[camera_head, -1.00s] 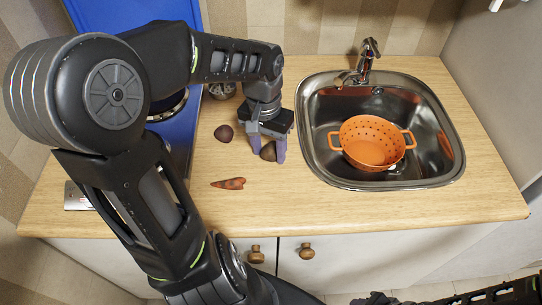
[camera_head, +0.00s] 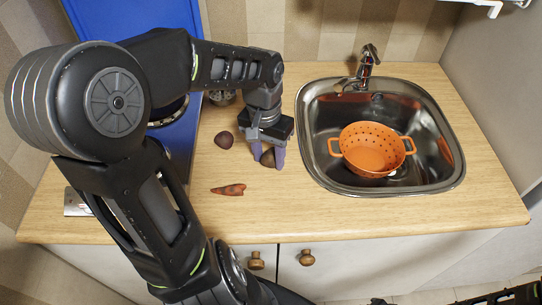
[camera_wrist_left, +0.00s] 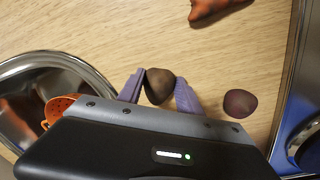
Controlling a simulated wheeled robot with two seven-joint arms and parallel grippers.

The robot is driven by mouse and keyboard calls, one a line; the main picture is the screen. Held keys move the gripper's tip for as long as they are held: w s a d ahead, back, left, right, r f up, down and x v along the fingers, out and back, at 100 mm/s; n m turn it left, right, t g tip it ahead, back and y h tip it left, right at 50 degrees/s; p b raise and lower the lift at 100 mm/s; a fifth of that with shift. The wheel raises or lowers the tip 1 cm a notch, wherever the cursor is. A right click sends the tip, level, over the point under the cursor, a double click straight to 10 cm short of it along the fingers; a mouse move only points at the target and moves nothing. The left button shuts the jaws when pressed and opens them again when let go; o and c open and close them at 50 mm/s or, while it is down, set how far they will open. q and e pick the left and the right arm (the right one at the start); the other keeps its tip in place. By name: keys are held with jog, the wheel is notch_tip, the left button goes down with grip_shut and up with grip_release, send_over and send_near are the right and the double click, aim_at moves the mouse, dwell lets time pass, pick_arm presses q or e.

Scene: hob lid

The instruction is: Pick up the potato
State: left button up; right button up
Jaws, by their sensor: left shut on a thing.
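The potato (camera_head: 268,158) is a small brown lump between the fingers of my left gripper (camera_head: 268,157). In the left wrist view the potato (camera_wrist_left: 159,85) sits between the two purple fingertips, and the left gripper (camera_wrist_left: 160,92) is shut on it. It is at or just above the wooden counter; I cannot tell whether it touches the wood. My right gripper is not clearly in view; only dark parts of my right arm show at the bottom right.
A dark reddish round vegetable (camera_head: 224,139) and an orange-red carrot-like piece (camera_head: 229,189) lie on the counter (camera_head: 300,215). An orange colander (camera_head: 371,150) stands in the metal sink (camera_head: 446,170) at right. A blue hob lid (camera_head: 178,150) stands at left.

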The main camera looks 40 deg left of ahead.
aim_at(269, 154)
pick_arm(q)
grip_shut()
notch_tip(269, 154, up, 10)
jog(key=p, duration=0.8)
